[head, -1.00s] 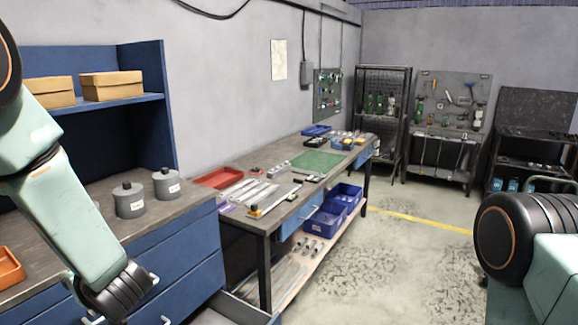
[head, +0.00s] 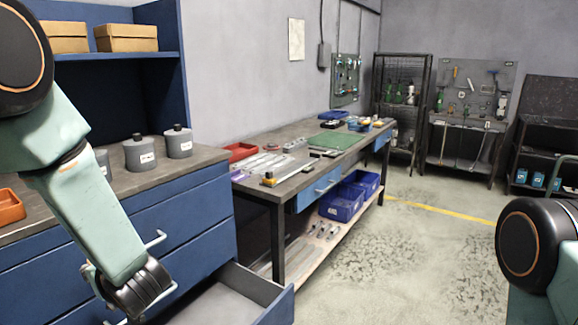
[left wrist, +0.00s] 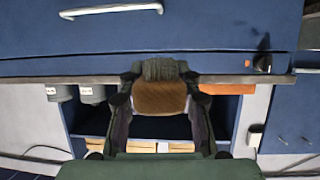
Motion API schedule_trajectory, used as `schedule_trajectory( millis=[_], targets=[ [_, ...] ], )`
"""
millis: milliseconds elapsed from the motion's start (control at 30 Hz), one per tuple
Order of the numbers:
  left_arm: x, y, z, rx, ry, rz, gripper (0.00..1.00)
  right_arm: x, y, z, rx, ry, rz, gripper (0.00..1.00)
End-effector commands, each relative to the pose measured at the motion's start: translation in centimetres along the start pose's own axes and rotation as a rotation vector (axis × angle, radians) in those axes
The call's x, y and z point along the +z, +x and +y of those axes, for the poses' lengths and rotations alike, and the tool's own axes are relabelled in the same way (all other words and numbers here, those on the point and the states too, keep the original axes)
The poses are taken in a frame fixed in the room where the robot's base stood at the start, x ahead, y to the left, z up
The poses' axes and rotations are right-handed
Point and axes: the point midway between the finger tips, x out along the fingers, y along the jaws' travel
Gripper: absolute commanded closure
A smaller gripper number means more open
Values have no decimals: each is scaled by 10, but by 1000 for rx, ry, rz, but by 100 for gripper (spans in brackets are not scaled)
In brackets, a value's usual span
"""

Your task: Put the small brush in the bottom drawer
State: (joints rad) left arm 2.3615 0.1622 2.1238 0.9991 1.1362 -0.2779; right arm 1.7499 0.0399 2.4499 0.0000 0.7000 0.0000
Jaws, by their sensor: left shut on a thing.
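My left gripper (left wrist: 160,88) is shut on a brown, wood-coloured block with a dark strip along its upper edge, which I take to be the small brush (left wrist: 160,98). In the head view the left arm hangs before the blue cabinet and its wrist hides most of the gripper and the brush. The bottom drawer (head: 219,297) is pulled out at the lower middle, and its visible grey floor is bare. The drawer lies to the right of my left wrist. My right gripper is out of view; only part of the right arm shows.
The blue cabinet (head: 190,215) has closed upper drawers with protruding handles. Grey bottles (head: 140,153) and an orange tray (head: 9,207) stand on its top. A workbench (head: 277,202) with blue bins (head: 342,203) stands beyond the open drawer. The floor at right is clear.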

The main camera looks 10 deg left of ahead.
Motion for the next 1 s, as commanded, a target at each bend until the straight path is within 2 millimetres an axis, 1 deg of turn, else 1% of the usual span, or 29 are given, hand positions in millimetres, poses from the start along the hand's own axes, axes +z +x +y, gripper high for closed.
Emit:
schedule_trajectory(
  millis=[33,100,267,367,467,600,700,900,1000],
  targets=[
    [13,6,0,0,0,1,98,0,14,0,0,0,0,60],
    [20,8,0,0,0,1,98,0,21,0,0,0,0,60],
    [28,10,4,13,7,1,98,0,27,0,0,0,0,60],
    [30,9,18,80,35,1,98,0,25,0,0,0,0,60],
    [34,4,40,189,80,0,98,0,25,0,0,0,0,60],
    [45,-5,69,355,149,-1,98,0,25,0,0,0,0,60],
    [54,-13,86,467,194,-3,98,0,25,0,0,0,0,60],
    [75,-34,110,685,284,-4,98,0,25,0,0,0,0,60],
    [86,-46,119,793,327,-5,98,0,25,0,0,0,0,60]
  ],
)
